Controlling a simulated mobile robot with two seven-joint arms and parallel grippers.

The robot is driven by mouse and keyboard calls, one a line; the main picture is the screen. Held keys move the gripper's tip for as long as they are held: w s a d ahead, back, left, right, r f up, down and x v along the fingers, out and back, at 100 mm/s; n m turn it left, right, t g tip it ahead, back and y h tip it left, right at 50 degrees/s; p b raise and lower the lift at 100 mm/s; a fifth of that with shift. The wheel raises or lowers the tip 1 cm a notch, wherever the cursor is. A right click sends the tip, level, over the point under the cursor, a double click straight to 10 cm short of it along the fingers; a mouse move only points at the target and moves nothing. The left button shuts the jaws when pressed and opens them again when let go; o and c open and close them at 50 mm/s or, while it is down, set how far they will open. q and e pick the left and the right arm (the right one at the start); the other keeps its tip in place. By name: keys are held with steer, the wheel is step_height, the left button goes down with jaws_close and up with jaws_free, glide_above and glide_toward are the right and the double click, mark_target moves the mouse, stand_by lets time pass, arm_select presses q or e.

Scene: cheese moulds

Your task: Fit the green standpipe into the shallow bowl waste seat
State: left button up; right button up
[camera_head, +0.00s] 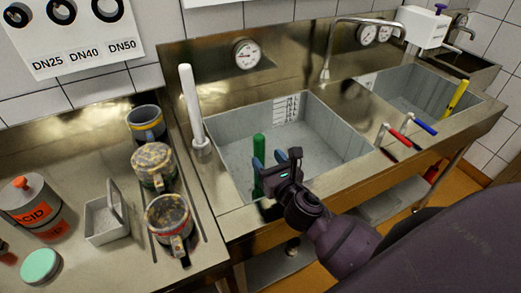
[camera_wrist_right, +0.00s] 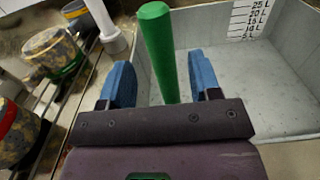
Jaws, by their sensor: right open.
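The green standpipe (camera_head: 259,148) stands roughly upright at the near left of the front sink bowl (camera_head: 320,128); its lower end is hidden behind my gripper. My right gripper (camera_head: 270,164) is over that bowl's near edge, open, its blue fingers close around the pipe in this view. In the right wrist view the green standpipe (camera_wrist_right: 160,45) rises between the two spread blue fingers (camera_wrist_right: 160,82); I cannot tell whether either touches it. No waste seat shows; which bowl is the shallow one is not clear. My left gripper is not in view.
A white pipe (camera_head: 191,100) stands in a holder left of the bowl. Dirty mugs (camera_head: 168,218) sit on the left counter. Red (camera_head: 398,138) and blue (camera_head: 425,128) handles lie on the front rim. A faucet (camera_head: 326,65) stands behind.

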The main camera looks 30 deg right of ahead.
steer(key=shift+s+a, duration=0.15)
steer(key=shift+s, duration=2.3)
